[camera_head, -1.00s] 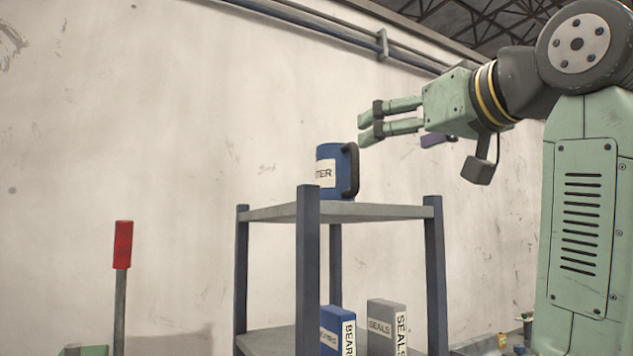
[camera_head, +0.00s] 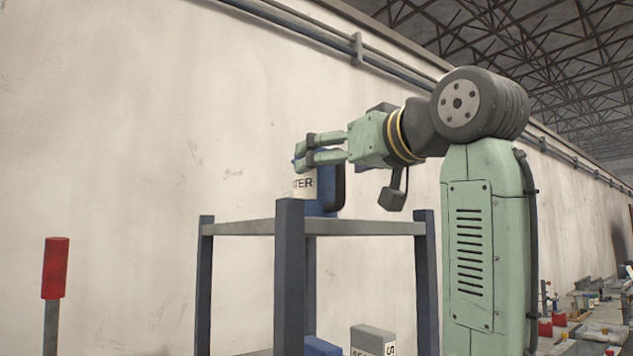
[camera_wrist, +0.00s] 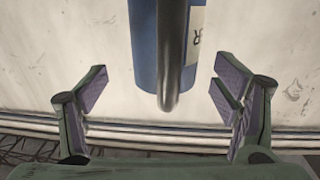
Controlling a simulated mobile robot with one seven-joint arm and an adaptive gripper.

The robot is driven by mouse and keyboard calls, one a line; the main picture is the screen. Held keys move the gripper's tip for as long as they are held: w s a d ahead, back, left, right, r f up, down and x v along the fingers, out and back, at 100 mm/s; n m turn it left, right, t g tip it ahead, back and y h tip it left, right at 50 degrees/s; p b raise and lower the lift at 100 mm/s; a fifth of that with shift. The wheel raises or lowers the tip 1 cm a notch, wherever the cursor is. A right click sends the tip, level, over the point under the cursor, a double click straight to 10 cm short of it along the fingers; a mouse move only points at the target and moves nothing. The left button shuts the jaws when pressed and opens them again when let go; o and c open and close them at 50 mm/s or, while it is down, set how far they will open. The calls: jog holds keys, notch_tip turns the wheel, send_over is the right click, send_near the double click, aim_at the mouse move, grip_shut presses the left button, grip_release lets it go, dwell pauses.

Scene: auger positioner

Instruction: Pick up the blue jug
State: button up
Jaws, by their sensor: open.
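The blue jug (camera_head: 322,202) stands upright on the top shelf of a rack, with a pale label and a dark handle on its right side. Its top is partly hidden behind my gripper (camera_head: 298,156) in the head view. In the wrist view the blue jug (camera_wrist: 145,45) appears between the two fingers, its dark handle (camera_wrist: 171,55) facing the camera. My gripper (camera_wrist: 158,97) is open, with a finger on each side and clear gaps to the jug. The fingers hold nothing.
The rack (camera_head: 365,227) has dark blue posts and a grey top shelf. Boxes (camera_head: 372,340) sit on a lower shelf. A red-handled lever (camera_head: 55,268) stands at left. A pale wall (camera_head: 120,130) runs behind. Cluttered benches (camera_head: 590,325) lie far right.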

jog(key=p+x, duration=0.2)
jog(key=x, duration=0.2)
jog(key=shift+s+a+r, duration=0.15)
jog(key=shift+a, duration=0.05)
jog(key=shift+w+a, duration=0.25)
jog(key=shift+w, duration=0.1)
jog(key=shift+c, duration=0.2)
jog(key=c, duration=1.6)
jog(key=shift+o, duration=0.2)
